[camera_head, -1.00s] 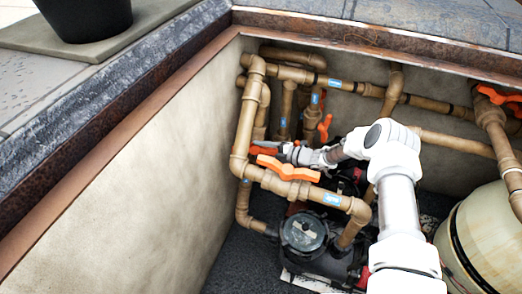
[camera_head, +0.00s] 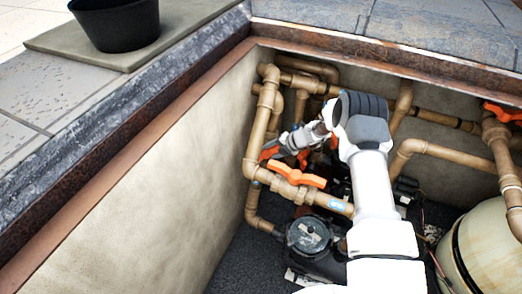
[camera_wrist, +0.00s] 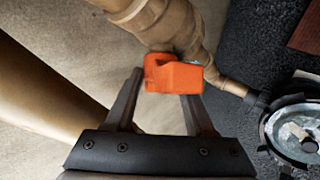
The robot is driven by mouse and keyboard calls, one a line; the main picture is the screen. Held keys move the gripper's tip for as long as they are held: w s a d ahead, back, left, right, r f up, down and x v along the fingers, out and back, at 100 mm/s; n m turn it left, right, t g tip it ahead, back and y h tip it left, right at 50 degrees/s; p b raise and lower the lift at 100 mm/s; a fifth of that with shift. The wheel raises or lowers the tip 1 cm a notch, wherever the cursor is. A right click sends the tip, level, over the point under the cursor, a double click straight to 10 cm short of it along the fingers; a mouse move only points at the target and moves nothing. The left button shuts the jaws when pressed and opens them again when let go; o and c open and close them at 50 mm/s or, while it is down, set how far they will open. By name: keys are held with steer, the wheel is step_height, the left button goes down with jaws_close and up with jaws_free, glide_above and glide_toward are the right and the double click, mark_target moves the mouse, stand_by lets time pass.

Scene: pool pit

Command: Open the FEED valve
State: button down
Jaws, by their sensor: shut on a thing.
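In the wrist view an orange valve handle (camera_wrist: 172,74) sits on a tan pipe fitting (camera_wrist: 165,25). The two dark fingers of my gripper (camera_wrist: 162,92) reach either side of the handle and are shut on it. In the head view my gripper (camera_head: 278,150) is low on the left side of the pit, next to a partly hidden red-orange handle (camera_head: 268,153). A larger orange handle (camera_head: 297,173) lies on the pipe in front of it. No FEED label is readable, so I cannot tell which valve this is.
A dark pump with a round lid (camera_head: 308,235) stands below the pipes, and its lid also shows in the wrist view (camera_wrist: 300,128). A cream tank (camera_head: 485,245) is at the right. Another orange handle (camera_head: 503,112) is at upper right. Pit walls (camera_head: 150,190) close in the left side.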

steer(key=shift+w+a+r+n+g+h+p, duration=0.1)
steer(key=shift+r+n+g+h+p, duration=0.05)
steer(key=shift+n+h+p, duration=0.3)
steer(key=shift+w+a+r+n+g+h+p, duration=0.1)
steer(key=shift+r+n+g+h+p, duration=0.1)
steer(key=shift+h, duration=0.35)
steer(key=shift+f, duration=0.1)
steer(key=shift+c, duration=1.3)
jaws_free()
steer(key=shift+s, duration=0.1)
